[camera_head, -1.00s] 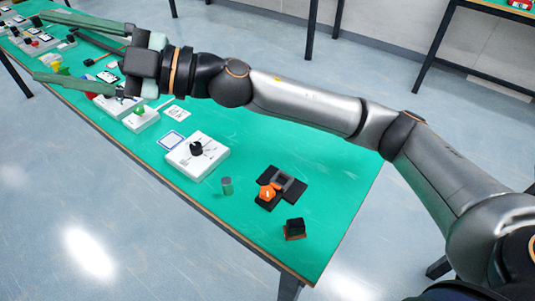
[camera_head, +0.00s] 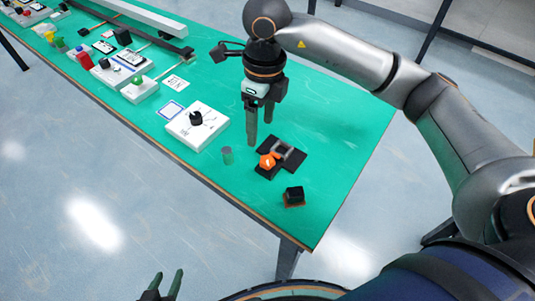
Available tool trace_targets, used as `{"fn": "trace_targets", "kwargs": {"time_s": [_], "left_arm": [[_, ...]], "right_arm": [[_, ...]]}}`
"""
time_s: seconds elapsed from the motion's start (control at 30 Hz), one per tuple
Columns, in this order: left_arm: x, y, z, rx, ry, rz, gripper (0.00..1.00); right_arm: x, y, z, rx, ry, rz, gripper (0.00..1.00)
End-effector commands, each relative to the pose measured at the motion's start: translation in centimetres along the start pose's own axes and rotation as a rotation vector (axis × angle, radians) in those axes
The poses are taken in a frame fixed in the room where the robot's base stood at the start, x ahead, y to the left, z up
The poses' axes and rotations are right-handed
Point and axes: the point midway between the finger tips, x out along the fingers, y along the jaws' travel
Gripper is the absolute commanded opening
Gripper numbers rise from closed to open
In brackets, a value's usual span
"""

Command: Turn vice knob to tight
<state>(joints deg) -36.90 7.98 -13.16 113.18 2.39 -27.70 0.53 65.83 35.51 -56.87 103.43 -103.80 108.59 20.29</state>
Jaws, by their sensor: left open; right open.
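The vice (camera_head: 292,159) is a small black fixture with a grey jaw part, lying on the green table. Its orange knob (camera_head: 267,161) sits at its left side, with a small white mark on it. My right gripper (camera_head: 260,132) points down just behind and to the left of the vice, its fingers apart and empty. It looks close to the knob but not around it; its exact height above the table is unclear. My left gripper (camera_head: 168,275) shows at the bottom edge, open and empty, in front of the table.
A white box with a black dial (camera_head: 196,122) stands left of my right gripper. A black block (camera_head: 294,196) lies in front of the vice. Several other devices and a long grey bar (camera_head: 135,17) fill the table's far left.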

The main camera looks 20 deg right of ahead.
Motion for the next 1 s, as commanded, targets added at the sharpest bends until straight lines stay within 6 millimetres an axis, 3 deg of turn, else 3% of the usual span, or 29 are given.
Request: {"fn": "trace_targets", "kwargs": {"time_s": [0.23, 0.7, 1.0], "left_arm": [[0.0, 0.0, 0.1, -0.001, -0.001, -0.001, 0.5], [0.2, 0.2, 0.4, -0.001, -0.006, 0.005, 0.5], [0.3, 0.5, 0.4, -0.001, -0.006, 0.01, 0.5]], "right_arm": [[1.0, -1.4, -1.0, 0.002, 0.043, -0.053, 0.75], [9.9, -1.7, -1.4, 0.002, 0.043, -0.049, 0.75], [12.3, -1.9, -1.4, 0.001, 0.038, -0.051, 0.75]]}}
